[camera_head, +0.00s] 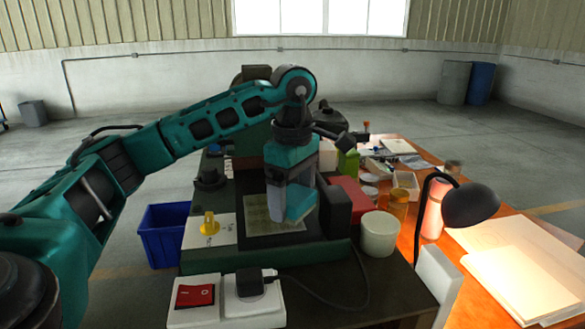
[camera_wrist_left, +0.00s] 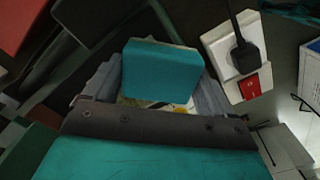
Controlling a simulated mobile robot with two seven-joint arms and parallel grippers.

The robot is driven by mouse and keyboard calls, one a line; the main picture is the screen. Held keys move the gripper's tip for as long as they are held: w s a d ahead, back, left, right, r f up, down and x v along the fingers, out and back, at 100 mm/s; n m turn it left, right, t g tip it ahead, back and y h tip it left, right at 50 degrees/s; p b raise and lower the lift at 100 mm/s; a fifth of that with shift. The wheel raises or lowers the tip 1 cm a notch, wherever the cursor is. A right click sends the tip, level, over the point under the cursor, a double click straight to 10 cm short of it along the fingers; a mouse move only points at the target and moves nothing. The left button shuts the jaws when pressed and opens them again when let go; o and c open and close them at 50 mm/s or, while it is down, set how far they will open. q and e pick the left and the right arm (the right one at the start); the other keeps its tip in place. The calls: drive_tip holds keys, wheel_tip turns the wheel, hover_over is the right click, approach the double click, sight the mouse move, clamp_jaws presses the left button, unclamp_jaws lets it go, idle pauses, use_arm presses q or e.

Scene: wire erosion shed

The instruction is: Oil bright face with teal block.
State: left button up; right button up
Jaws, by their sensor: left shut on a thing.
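My left gripper (camera_head: 291,206) reaches down over the machine table and is shut on the teal block (camera_head: 301,203). In the left wrist view the teal block (camera_wrist_left: 160,72) sits between the grey fingers, its broad teal side toward the camera. A pale greenish square face (camera_head: 258,214) lies flat below and beside the gripper, partly hidden by it; it seems to be the bright face. I cannot tell whether the block touches it. My right gripper is not in view.
A white sheet with a yellow piece (camera_head: 210,226) lies left of the face. A black upright block (camera_head: 336,208) stands close right of the gripper. A white power strip (camera_head: 225,300) with a red switch is in front. A white tub (camera_head: 379,233) and a lamp (camera_head: 470,205) stand right.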

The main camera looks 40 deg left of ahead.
use_arm(q)
drive_tip(key=shift+r, duration=1.85)
